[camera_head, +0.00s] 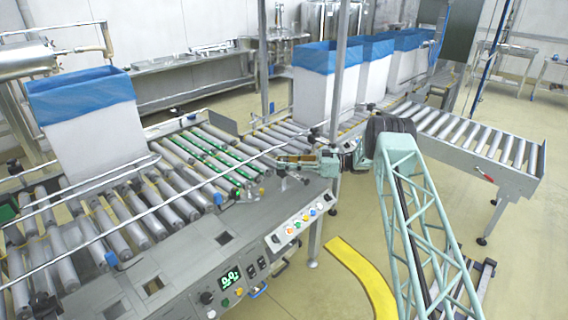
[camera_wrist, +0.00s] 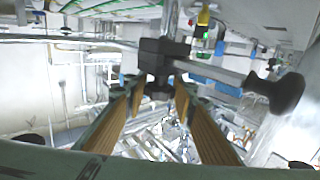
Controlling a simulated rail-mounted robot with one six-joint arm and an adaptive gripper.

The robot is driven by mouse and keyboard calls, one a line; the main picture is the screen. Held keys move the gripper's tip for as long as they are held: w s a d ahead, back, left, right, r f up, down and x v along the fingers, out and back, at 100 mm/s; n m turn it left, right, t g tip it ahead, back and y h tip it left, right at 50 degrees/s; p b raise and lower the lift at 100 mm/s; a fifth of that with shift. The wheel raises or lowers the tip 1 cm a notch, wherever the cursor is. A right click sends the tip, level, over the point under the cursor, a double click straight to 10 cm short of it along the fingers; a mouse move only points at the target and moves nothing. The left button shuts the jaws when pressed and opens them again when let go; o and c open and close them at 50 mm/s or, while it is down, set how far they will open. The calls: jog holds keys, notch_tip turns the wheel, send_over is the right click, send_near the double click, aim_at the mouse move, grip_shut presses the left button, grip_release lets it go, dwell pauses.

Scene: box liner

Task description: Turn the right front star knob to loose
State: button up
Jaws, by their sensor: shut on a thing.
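My gripper (camera_head: 282,161) reaches in from the right to the front rail of the roller conveyor in the head view. In the wrist view its two tan-padded fingers (camera_wrist: 158,88) close from both sides on a small black star knob (camera_wrist: 159,72), which sits under a black clamp block (camera_wrist: 165,48). The fingertips cover part of the knob, so its turn position cannot be told. In the head view the knob is too small and covered to make out clearly.
In the wrist view a grey rod runs right from the block to a black end knob (camera_wrist: 286,93), close beside my right finger. In the head view a control panel (camera_head: 298,228) lies below my gripper. White boxes with blue liners (camera_head: 85,120) stand on the conveyor.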

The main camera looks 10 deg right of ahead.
aim_at(284, 159)
jog(key=shift+n+g, duration=1.5)
jog(key=shift+g, duration=0.8)
jog(key=o, duration=0.9)
jog(key=shift+a, duration=0.15)
jog(key=shift+r, duration=0.1)
jog(key=shift+r, duration=4.9)
